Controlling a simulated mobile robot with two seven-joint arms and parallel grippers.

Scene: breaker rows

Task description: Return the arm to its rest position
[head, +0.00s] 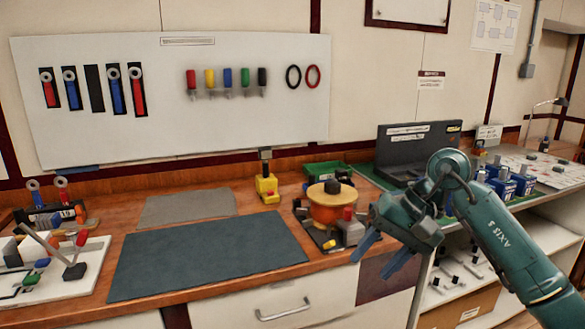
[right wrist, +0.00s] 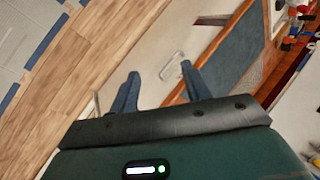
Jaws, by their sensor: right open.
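My right arm (head: 500,235) comes in from the lower right of the head view, green and bent at the elbow. Its gripper (head: 382,258) hangs in front of the bench edge, with two blue fingers apart and nothing between them. In the right wrist view the same gripper (right wrist: 160,85) is open and empty. Beyond its fingers are the drawer front with its handle (right wrist: 172,66) and the wooden floor (right wrist: 95,45). My left gripper is in neither view.
The wooden bench (head: 215,290) holds a dark mat (head: 205,255), a grey mat (head: 187,208), an orange spool (head: 331,205) and a white tray (head: 85,285) of small parts. A tool board (head: 170,120) hangs behind. Blue boxes (head: 505,185) and open shelves (head: 455,290) lie right.

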